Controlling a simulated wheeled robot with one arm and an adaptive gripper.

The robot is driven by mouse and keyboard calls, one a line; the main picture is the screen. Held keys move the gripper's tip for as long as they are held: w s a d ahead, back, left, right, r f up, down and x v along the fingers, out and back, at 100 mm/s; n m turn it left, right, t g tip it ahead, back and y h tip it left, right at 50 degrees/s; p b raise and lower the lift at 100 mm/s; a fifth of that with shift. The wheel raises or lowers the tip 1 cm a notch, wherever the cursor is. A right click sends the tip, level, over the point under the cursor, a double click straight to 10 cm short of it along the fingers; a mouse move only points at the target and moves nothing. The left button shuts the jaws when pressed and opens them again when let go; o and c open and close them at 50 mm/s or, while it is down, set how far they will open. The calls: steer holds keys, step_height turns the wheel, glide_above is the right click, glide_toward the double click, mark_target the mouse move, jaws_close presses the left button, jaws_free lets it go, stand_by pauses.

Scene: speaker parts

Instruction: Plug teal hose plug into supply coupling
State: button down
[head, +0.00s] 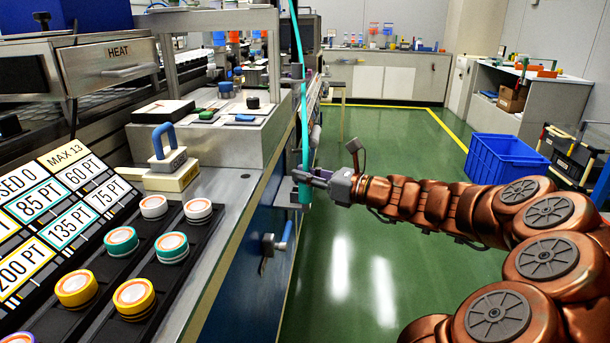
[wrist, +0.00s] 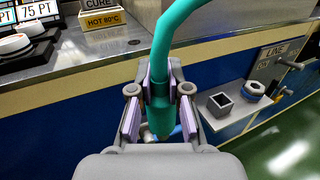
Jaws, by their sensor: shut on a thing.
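The teal hose (head: 300,60) hangs from above and ends in a teal plug (head: 305,195). My gripper (head: 306,180) is shut on the plug, beside the bench front. In the wrist view the teal plug (wrist: 160,118) points down between the fingers of my gripper (wrist: 160,92), and the hose arches up from it. A grey fitting with a blue handle (head: 285,232) sticks out of the bench front, lower and nearer in the head view. A bit of blue and metal shows behind the plug in the wrist view. I cannot tell which fitting is the supply coupling.
A small ledge in the wrist view bears a square socket (wrist: 221,103) and a blue-ringed part (wrist: 253,90), by a LINE sign (wrist: 274,55). The bench edge is left of my gripper. A blue crate (head: 505,157) stands at right; the green floor between is clear.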

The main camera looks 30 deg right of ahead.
steer(key=shift+r+p, duration=2.2)
steer(key=shift+r, duration=0.05)
